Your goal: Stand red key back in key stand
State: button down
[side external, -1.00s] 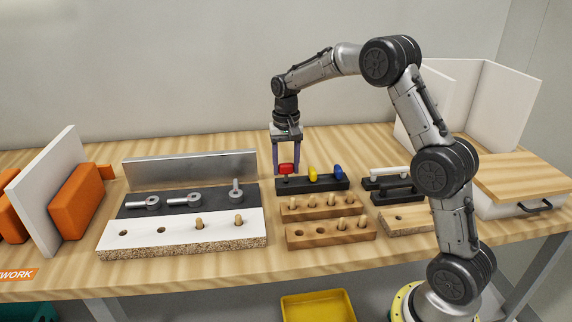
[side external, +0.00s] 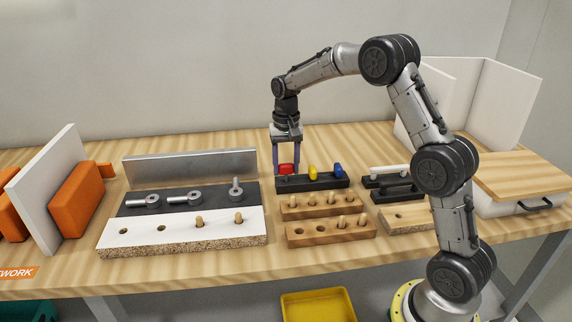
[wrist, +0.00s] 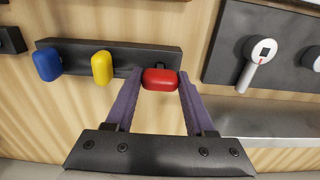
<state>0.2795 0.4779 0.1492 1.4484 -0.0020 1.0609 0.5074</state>
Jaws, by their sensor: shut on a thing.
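The red key (side external: 286,169) has a rounded red head, held between the two purple-grey fingers of my gripper (side external: 287,172). In the wrist view the fingers stand on either side of the red key (wrist: 160,79). It is at one end of the black key stand (side external: 314,184), the left end in the side view. A yellow key (side external: 313,172) and a blue key (side external: 338,170) stand upright in the same stand. The red key's lower part is hidden, so I cannot tell whether it is in its hole.
Two wooden peg blocks (side external: 307,239) stand in front of the key stand. A dark board with metal fittings (side external: 183,198) lies to the left, and black holders (side external: 395,194) lie to the right. Bare table shows behind the stand.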

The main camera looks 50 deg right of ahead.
jog(key=shift+f, duration=0.75)
dwell(0.7)
jog(key=shift+c, duration=0.9)
grip_release()
jog(key=shift+r, duration=0.1)
jog(key=shift+r, duration=2.4)
